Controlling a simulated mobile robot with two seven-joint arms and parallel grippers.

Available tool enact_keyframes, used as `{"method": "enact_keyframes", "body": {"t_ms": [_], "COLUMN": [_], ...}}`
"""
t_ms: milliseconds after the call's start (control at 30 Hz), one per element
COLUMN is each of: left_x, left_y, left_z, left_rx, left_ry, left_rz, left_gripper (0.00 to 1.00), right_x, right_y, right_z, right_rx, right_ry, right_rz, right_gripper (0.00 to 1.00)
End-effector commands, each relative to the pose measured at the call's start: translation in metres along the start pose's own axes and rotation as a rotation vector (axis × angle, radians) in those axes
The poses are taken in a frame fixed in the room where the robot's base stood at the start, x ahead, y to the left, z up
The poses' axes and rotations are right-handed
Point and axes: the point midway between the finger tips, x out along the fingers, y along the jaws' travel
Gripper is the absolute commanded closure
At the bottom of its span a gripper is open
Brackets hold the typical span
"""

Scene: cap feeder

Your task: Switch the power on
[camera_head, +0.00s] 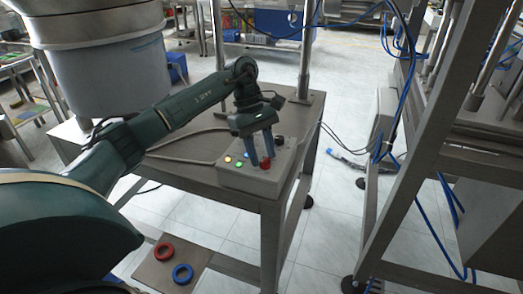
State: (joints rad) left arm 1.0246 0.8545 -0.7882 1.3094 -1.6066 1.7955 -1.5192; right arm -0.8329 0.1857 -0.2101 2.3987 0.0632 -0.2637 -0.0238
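A pale control box (236,180) sits on the near right corner of the metal table. Its top carries a lit orange light (228,158), a lit green light (238,165) and a red button (265,163). A dark knob or button shows at the box's far right end. My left gripper (260,160) points down over the box with its two fingers apart, close to the red button. I cannot tell whether a finger touches the box top. The gripper and fingers hide part of the panel. My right gripper is not in view.
A large metal bowl feeder (115,75) stands at the left of the table (190,155). A red ring (163,252) and a blue ring (182,273) lie on a low plate at the front. A metal frame (425,130) with blue hoses stands on the right.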

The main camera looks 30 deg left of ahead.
Motion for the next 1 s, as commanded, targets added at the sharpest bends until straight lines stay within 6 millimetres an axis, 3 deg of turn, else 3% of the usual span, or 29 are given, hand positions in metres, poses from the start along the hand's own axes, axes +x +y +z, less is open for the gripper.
{"method": "enact_keyframes", "body": {"t_ms": [133, 467, 1000], "left_x": [0.0, -0.006, -0.113], "left_y": [0.0, 0.0, 0.001], "left_z": [0.0, 0.0, 0.001], "left_rx": [-0.001, -0.002, -0.001], "left_ry": [0.0, 0.0, 0.0], "left_rz": [0.0, 0.001, 0.004], "left_gripper": [0.51, 0.51, 0.51], "right_x": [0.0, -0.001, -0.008], "right_y": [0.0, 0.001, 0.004], "right_z": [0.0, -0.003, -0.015], "right_rx": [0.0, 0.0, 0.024], "right_ry": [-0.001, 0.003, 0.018], "right_rz": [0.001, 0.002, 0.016], "right_gripper": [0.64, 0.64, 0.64]}}
